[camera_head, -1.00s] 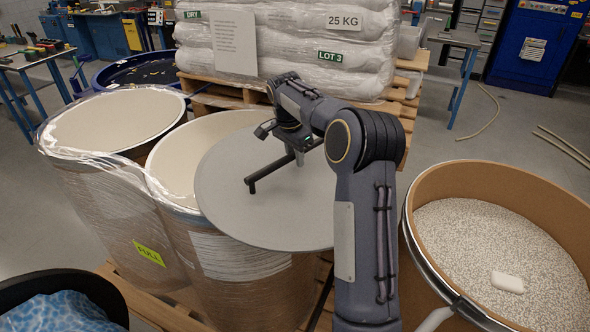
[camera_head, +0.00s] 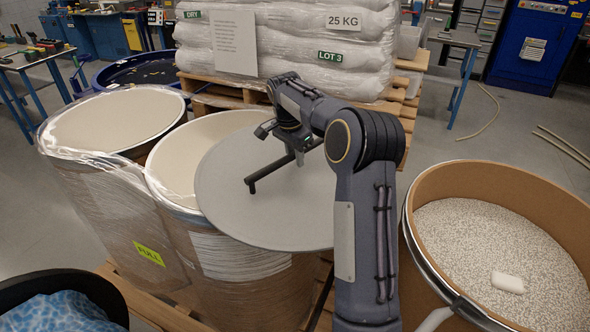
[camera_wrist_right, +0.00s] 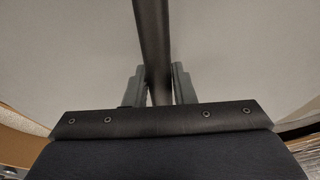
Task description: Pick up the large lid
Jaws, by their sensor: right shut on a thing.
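The large lid (camera_head: 225,195) is a grey round disc with a dark bar handle (camera_head: 265,173) across its top. It lies over the right part of the middle drum (camera_head: 245,280) and overhangs toward my right arm. My right gripper (camera_head: 299,155) is at the handle's far end, partly hidden by my own wrist. In the right wrist view, the fingers of my right gripper (camera_wrist_right: 158,85) are shut on the dark handle bar (camera_wrist_right: 152,40), with the grey lid face (camera_wrist_right: 80,55) filling the background. My left gripper is not in view.
A wrapped drum (camera_head: 110,125) marked FULL stands left of the middle drum. An open drum of pellets (camera_head: 500,250) with a white scoop-like item (camera_head: 507,282) stands at right. White sacks (camera_head: 290,40) on a pallet stand behind. A dark bin with a blue bag (camera_head: 60,310) is front left.

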